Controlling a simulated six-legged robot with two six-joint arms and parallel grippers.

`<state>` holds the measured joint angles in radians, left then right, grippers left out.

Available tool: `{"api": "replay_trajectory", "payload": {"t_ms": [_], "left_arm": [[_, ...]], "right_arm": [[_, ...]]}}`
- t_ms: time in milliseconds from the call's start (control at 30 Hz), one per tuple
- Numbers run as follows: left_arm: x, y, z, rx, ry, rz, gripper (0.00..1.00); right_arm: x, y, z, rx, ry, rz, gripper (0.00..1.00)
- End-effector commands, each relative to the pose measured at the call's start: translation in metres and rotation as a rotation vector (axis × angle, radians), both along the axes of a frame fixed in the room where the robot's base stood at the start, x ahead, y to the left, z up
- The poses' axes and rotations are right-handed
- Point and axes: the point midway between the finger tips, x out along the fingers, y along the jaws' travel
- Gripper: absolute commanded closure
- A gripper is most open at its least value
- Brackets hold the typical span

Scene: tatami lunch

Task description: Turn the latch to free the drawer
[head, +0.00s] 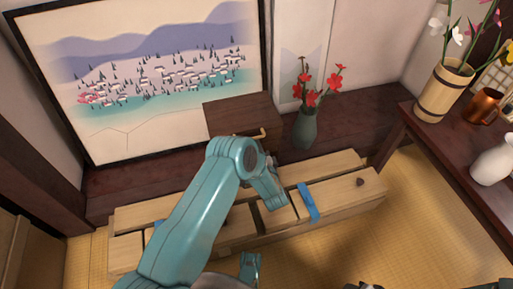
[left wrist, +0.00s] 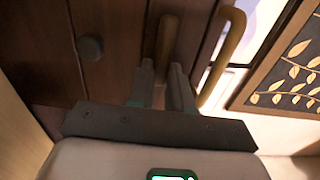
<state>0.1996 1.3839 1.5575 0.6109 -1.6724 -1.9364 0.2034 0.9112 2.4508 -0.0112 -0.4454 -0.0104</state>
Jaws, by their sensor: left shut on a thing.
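A dark wooden cabinet (head: 238,114) stands on the raised ledge under the picture. A brass piece (head: 262,132) shows at its front edge. In the left wrist view a brass bar (left wrist: 167,32), which looks like the latch, runs up from between the fingers of my left gripper (left wrist: 163,72). The gripper is shut on this bar. A curved brass handle (left wrist: 232,40) is just to the right, and a round dark knob (left wrist: 90,47) is on the wood to the left. In the head view my teal arm hides the left gripper's fingertips and much of the cabinet front.
A long pale wooden bench (head: 345,190) with a blue strip (head: 309,203) lies in front of the ledge. A vase with red flowers (head: 305,130) stands right of the cabinet. A dark table (head: 435,142) at right holds a wooden bucket (head: 444,92), copper mug (head: 484,106) and white jug (head: 494,162).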

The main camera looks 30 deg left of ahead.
Motion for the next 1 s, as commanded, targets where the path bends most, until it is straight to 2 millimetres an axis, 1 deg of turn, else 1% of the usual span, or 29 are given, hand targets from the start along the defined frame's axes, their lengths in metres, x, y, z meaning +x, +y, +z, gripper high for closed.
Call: {"api": "replay_trajectory", "payload": {"t_ms": [33, 200, 233, 300, 567, 667, 767, 867, 1000], "left_arm": [[-0.003, 0.0, -0.003, 0.0, 0.011, 0.004, 1.0], [-0.003, 0.0, -0.003, 0.0, 0.011, 0.004, 1.0], [-0.003, 0.0, -0.003, -0.001, 0.011, 0.004, 0.74], [-0.003, 0.0, -0.003, -0.001, 0.01, 0.004, 0.55], [-0.001, 0.0, -0.001, 0.0, 0.004, 0.002, 0.55], [-0.004, -0.004, 0.0, -0.001, 0.005, 0.0, 0.55], [-0.012, -0.016, 0.002, -0.001, 0.006, -0.003, 0.55], [-0.028, -0.034, 0.004, -0.001, 0.007, -0.004, 0.55], [-0.053, -0.063, 0.004, 0.0, 0.009, -0.005, 0.55]], "right_arm": [[0.0, 0.0, 0.0, 0.0, 0.0, 0.0, 0.57], [0.0, 0.0, 0.0, 0.0, 0.0, 0.0, 0.57], [0.0, 0.0, 0.0, 0.0, 0.0, 0.0, 0.57], [0.0, 0.0, 0.0, 0.0, 0.0, 0.0, 0.57], [0.0, 0.0, 0.0, 0.0, 0.0, 0.0, 0.57], [-0.001, 0.0, 0.003, 0.001, 0.004, 0.0, 0.57], [-0.005, 0.001, 0.011, 0.003, 0.018, 0.002, 0.57], [-0.012, 0.002, 0.022, 0.009, 0.042, 0.006, 0.57], [-0.023, 0.005, 0.037, 0.015, 0.079, 0.01, 0.57]]}}
